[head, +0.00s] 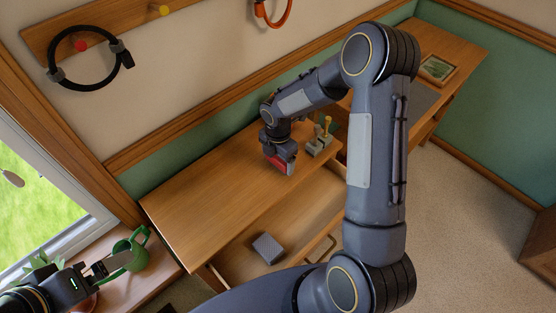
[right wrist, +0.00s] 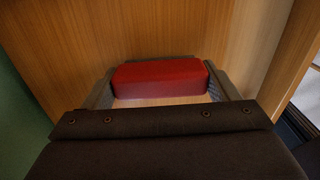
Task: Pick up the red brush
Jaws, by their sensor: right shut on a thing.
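The red brush (right wrist: 160,78) is a red block with rounded edges, held between the two fingers of my right gripper (right wrist: 158,85) in the right wrist view. In the head view a red part of the brush (head: 277,163) shows at the tip of my right gripper (head: 281,162), over the wooden desk top (head: 205,190). I cannot tell whether the brush touches the wood. My left gripper (head: 103,266) is at the lower left, close to a green cup-like thing; its finger gap is not clear.
A small stand with a yellowish knob (head: 321,138) is just right of the right gripper. Below is an open drawer (head: 300,225) with a grey box (head: 268,248). The green cup-like thing (head: 131,252) stands by the window. The desk top's left part is clear.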

